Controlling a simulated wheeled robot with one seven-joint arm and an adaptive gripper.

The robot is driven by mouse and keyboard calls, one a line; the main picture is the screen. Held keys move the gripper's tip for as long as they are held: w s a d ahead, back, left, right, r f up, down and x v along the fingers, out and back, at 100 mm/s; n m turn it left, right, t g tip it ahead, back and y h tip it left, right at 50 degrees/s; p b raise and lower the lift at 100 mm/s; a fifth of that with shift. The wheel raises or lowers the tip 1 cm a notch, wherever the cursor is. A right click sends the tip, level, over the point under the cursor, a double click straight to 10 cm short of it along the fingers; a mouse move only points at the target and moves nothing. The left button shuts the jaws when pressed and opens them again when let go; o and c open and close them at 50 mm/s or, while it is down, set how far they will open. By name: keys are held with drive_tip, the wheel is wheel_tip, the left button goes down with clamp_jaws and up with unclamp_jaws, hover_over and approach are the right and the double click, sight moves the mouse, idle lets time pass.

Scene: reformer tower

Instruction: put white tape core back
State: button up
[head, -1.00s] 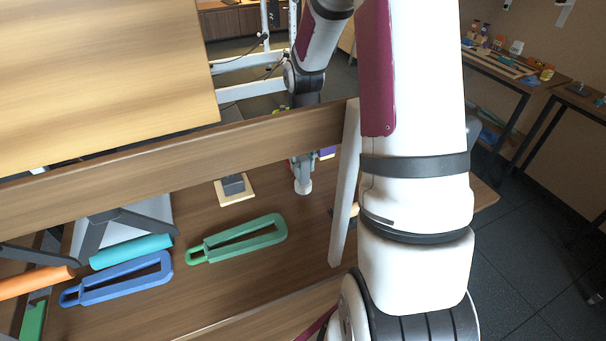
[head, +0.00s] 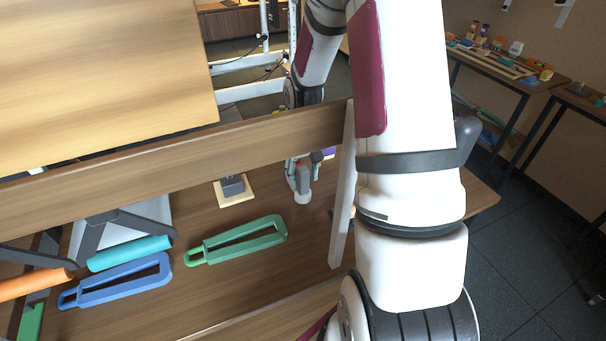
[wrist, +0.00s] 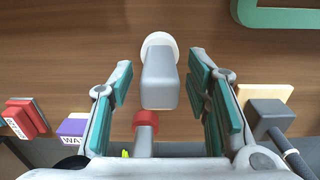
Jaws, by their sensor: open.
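In the wrist view a white round piece (wrist: 158,42), which looks like the white tape core, shows at the far end of a grey rounded block (wrist: 159,82). I cannot tell whether it is around the block or beneath it. My gripper (wrist: 161,76) is open, with its teal pads on either side of the grey block and apart from it. A red ring (wrist: 146,119) sits on a grey stem nearer the wrist. In the head view the white piece (head: 303,198) is low between my gripper's fingers (head: 303,171), near the wooden surface.
A green loop handle (head: 240,242) and a blue one (head: 117,280) lie to the left. A grey block on a wooden square (head: 233,190) stands nearby. A wooden rail (head: 170,157) and a pale upright panel (head: 343,200) border the space. Red (wrist: 25,117) and purple (wrist: 73,128) labelled blocks are at left.

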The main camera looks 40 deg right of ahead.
wheel_tip(320, 180, up, 12)
drive_tip(key=shift+r+p, duration=0.15)
drive_tip(key=shift+p, duration=0.3)
drive_tip(key=shift+s, duration=0.15)
idle(0.5)
